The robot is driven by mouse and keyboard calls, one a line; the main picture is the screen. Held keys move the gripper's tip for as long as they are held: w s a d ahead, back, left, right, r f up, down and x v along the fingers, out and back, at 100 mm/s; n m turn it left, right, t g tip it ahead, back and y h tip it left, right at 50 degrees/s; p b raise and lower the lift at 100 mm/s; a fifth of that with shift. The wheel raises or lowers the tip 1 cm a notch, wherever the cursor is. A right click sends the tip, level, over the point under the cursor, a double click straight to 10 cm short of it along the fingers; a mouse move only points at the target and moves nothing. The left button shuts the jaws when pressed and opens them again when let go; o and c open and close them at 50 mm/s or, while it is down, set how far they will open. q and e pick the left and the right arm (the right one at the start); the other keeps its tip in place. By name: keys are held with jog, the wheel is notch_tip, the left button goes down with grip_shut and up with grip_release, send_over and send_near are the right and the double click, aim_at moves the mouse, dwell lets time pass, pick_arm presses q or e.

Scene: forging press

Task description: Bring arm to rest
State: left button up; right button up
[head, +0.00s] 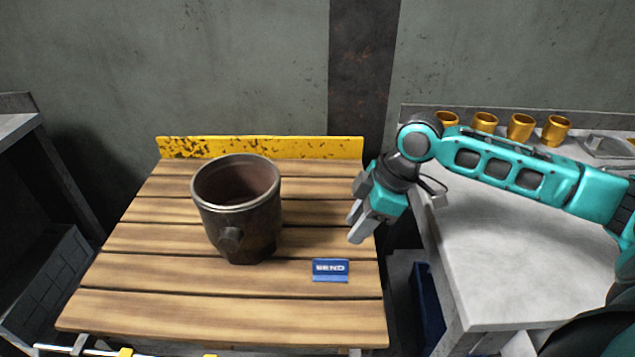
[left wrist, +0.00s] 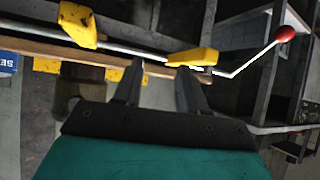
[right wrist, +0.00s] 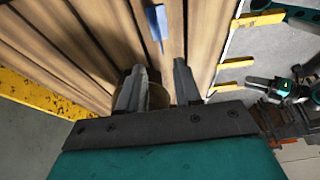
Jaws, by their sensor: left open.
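My right gripper (head: 355,225) is over the right edge of the slatted wooden table, pointing down and left, apart from the dark metal pot (head: 238,215). Its fingers (right wrist: 158,80) stand apart in the right wrist view. A brownish round shape shows behind them there; I cannot tell for sure what it is. No held object shows in the head view. My left gripper (left wrist: 158,85) is outside the head view. In the left wrist view its fingers are apart and empty, near a rail with yellow clamps. The pot stands upright on the wooden table (head: 100,310).
A blue SEND sign (head: 330,270) is on the table at the front right. A yellow board (head: 260,147) edges the back. Several gold cups (head: 520,127) stand on the grey bench (head: 500,260) at right. A red-knobbed lever (left wrist: 285,34) shows near my left gripper.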

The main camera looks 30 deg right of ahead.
pick_arm(q)
jog(key=shift+w+r, duration=0.1)
